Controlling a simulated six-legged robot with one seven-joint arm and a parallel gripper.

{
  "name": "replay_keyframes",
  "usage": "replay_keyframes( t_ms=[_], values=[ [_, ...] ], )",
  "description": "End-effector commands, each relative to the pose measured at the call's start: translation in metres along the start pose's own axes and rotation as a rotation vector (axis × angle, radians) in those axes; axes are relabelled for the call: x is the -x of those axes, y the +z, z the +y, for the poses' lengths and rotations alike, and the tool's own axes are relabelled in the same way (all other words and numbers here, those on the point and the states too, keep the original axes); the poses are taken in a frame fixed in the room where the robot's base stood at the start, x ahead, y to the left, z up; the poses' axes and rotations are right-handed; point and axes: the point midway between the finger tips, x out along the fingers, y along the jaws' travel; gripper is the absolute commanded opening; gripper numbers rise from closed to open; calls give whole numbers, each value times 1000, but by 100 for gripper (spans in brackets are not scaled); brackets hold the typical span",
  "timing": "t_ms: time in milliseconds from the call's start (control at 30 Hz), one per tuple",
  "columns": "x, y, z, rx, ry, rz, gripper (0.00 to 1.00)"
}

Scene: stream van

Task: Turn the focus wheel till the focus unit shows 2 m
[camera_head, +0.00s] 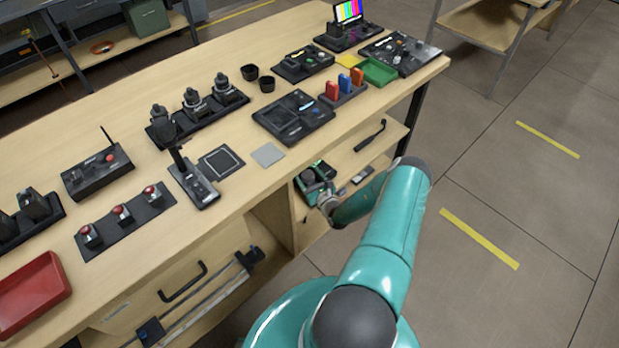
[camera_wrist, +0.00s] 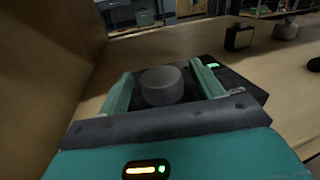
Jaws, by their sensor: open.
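The focus wheel (camera_wrist: 162,87) is a grey round knob on the black focus unit (camera_wrist: 238,82). A small green display glows on the unit in the wrist view; its reading is too small to make out. My gripper (camera_wrist: 161,72) is open, with one teal finger on each side of the wheel; I cannot tell whether they touch it. In the head view my gripper (camera_head: 318,184) is at the open compartment under the bench top, where the unit's green display (camera_head: 317,163) shows.
The bench top (camera_head: 235,190) overhangs the compartment. A wooden side wall (camera_wrist: 40,60) stands close on the left in the wrist view. Red buttons (camera_head: 121,213) and a red tray (camera_head: 35,293) are on the bench.

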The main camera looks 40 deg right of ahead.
Motion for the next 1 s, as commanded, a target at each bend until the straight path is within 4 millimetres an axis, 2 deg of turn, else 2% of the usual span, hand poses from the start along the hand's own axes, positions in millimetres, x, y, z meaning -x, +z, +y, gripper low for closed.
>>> replay_keyframes(
  t_ms=[167,600,700,833,1000],
  values=[
    [15,-1,0,0,0,3,66],
    [107,0,-1,0,-2,2,66],
    [123,0,-1,0,-2,1,66],
    [135,0,0,0,-1,1,66],
    [138,0,0,0,-1,0,66]
  ],
)
